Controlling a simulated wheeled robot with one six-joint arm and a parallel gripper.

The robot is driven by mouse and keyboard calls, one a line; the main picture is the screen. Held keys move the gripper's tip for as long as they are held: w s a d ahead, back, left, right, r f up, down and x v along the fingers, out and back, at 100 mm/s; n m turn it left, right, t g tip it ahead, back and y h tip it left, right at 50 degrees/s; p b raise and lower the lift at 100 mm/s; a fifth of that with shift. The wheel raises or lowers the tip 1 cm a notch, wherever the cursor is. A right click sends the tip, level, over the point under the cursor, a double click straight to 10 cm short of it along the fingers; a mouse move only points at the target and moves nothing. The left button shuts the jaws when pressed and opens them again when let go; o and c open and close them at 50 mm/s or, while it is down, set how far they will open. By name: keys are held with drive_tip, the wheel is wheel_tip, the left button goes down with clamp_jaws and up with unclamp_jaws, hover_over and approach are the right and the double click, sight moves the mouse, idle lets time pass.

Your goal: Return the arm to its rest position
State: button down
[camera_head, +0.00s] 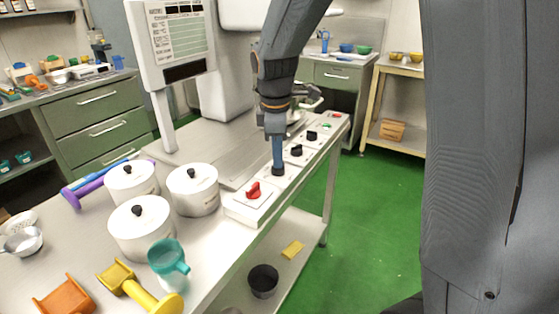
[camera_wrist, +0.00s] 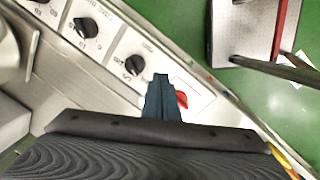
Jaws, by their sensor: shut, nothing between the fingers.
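My gripper (camera_head: 277,162) points down over the row of control knobs along the front edge of the steel table. Its blue-grey fingers are shut and hold nothing. In the head view the fingertips are at a black knob (camera_head: 278,171), between the red knob (camera_head: 253,190) and another black knob (camera_head: 296,150); I cannot tell if they touch it. In the wrist view the shut fingers (camera_wrist: 162,92) show at the centre, beside a black knob (camera_wrist: 135,64) and partly in front of the red knob (camera_wrist: 181,99).
Three white lidded pots (camera_head: 193,189) stand on the table to the left of the knobs. A sign panel (camera_head: 172,40) rises behind. Green floor (camera_head: 370,220) is clear to the right.

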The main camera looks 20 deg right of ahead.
drive_tip(key=shift+s+d+f+m, duration=0.15)
drive_tip(key=shift+s+f+m, duration=0.05)
drive_tip(key=shift+s+m, duration=0.25)
drive_tip(key=s+d+f+m, duration=0.1)
drive_tip(key=s+f+m, duration=0.2)
drive_tip(key=s+m, duration=0.4)
drive_tip(key=s+d+f+m, duration=0.2)
drive_tip(key=s+m, duration=0.5)
drive_tip(key=s, duration=0.4)
drive_tip(key=shift+d+f+g+y, duration=0.15)
drive_tip(key=shift+f+g+y, duration=0.15)
drive_tip(key=shift+f, duration=0.25)
drive_tip(key=shift+s, duration=0.15)
